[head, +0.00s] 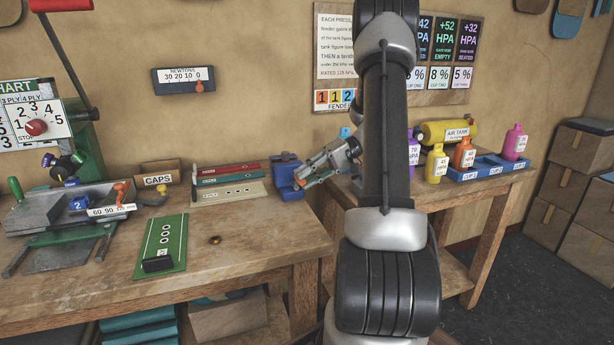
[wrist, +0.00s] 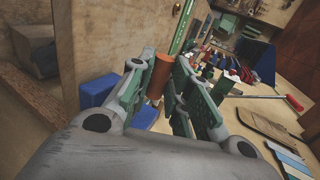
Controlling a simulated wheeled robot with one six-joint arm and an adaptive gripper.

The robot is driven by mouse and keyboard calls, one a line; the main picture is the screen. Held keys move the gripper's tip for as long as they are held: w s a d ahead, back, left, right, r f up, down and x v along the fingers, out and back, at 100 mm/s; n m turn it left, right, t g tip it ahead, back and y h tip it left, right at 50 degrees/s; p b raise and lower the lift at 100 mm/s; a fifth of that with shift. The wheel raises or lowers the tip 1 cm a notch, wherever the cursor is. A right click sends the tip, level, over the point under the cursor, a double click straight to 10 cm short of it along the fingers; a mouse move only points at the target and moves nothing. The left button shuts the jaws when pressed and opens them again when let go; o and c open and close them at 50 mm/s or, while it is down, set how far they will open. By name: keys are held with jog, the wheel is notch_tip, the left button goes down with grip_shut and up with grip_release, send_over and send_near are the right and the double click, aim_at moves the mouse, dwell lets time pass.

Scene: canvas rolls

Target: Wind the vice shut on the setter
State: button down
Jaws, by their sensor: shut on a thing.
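The blue vice (head: 284,178) stands at the right end of the left wooden bench. Its blue body also shows in the wrist view (wrist: 95,94), left of my fingers. My gripper (head: 302,179) reaches the vice's right side from the right. In the wrist view my gripper's green-padded fingers (wrist: 160,92) are shut on an orange-brown cylindrical grip (wrist: 160,70). The grip stands beside the vice; its join to the vice is hidden by the fingers. I cannot make out the setter or how far apart the vice jaws are.
Left of the vice lie a cream strip (head: 233,193) and red and green strips. A green board (head: 163,245) lies nearer the front. The right bench holds a yellow air tank (head: 437,131) and coloured bottles. My arm hides part of that bench.

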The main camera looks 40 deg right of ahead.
jog(key=shift+w+d+f, duration=0.1)
jog(key=c, duration=1.3)
grip_release()
jog(key=v, duration=1.2)
